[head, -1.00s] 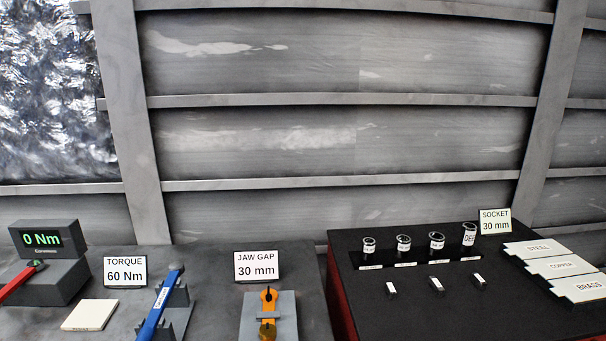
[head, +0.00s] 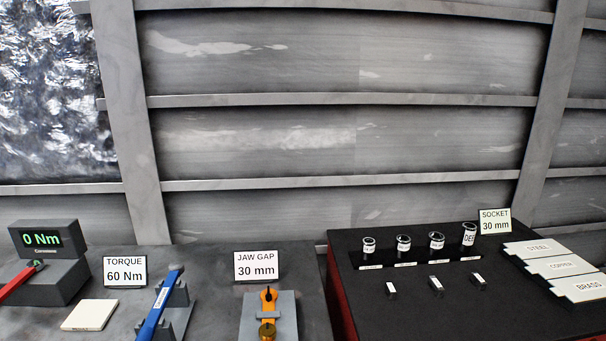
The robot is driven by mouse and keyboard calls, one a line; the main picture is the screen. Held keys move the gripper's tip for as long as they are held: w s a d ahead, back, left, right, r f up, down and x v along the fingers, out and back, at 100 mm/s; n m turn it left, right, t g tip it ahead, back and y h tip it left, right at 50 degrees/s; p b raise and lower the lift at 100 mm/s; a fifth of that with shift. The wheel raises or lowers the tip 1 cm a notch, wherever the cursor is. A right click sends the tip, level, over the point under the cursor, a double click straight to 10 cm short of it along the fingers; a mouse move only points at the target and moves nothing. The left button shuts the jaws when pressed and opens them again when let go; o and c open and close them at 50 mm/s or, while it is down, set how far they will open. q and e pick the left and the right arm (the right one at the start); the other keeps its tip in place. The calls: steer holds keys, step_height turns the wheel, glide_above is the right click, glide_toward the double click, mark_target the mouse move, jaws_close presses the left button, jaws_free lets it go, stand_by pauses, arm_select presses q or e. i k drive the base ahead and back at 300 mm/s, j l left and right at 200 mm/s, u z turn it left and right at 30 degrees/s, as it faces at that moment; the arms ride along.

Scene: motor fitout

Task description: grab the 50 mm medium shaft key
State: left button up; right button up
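Three small dark blocks with white labels lie in a row on the black table, in front of the sockets. They look like the shaft keys: a left key (head: 391,290), a middle key (head: 437,286) and a right key (head: 478,281). Their labels are too small to read, so I cannot tell which is the 50 mm medium one. They lie apart from each other, and nothing touches them. Neither of my grippers shows in the head view.
Behind the keys, several sockets (head: 403,245) stand on a black strip. A "SOCKET 30 mm" sign (head: 495,221) is behind. Steel, copper and brass plates (head: 559,269) lie at right. A grey bench at left holds a blue torque wrench (head: 160,304), an orange wrench (head: 268,300) and a torque display (head: 43,240).

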mark_target(477, 280)
steer(key=l+z, duration=0.7)
steer(key=z, duration=0.25)
